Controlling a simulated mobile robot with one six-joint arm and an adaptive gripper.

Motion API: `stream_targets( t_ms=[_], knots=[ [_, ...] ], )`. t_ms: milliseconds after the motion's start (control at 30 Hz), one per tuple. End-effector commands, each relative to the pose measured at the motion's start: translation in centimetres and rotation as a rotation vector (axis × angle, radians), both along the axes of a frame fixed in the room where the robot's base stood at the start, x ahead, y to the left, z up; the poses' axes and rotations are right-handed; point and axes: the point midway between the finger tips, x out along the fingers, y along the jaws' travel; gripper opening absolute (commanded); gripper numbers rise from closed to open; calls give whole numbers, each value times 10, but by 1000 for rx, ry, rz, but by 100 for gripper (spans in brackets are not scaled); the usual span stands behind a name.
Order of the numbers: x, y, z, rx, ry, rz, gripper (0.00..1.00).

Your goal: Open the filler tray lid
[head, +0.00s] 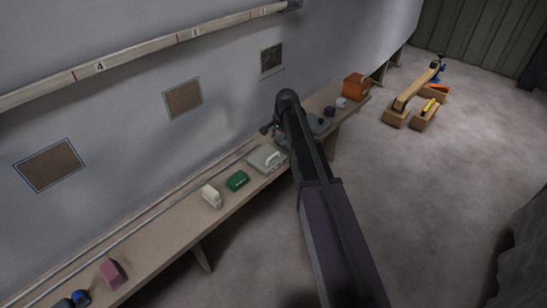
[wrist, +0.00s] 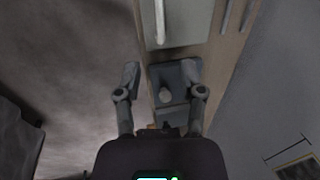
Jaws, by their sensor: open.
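My gripper (wrist: 162,72) is open, with its two fingers spread wide over the bench in the wrist view. Between and beyond the fingers is a blue-grey, box-like thing (wrist: 184,73) with a round pale knob on top; nothing is gripped. Just past it is a pale flat box (wrist: 178,25) with a white bar handle, which also shows in the head view (head: 258,163), left of my arm. I cannot tell for certain which of the two is the filler tray. In the head view my arm hides most of the gripper and the blue-grey thing.
The narrow bench (head: 165,235) runs along the wall. A green block (head: 237,181), a cream item (head: 211,196) and a pink block (head: 113,272) stand on its nearer part. An orange box (head: 356,87) stands at its far end.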

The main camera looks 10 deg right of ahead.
Motion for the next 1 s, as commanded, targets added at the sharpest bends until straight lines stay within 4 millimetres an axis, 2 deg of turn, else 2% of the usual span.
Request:
stream_targets(
  t_ms=[33,1000],
  knots=[
    [1,1,-8,0,0,0,51],
    [13,8,-83,-1,0,-1,51]
  ],
)
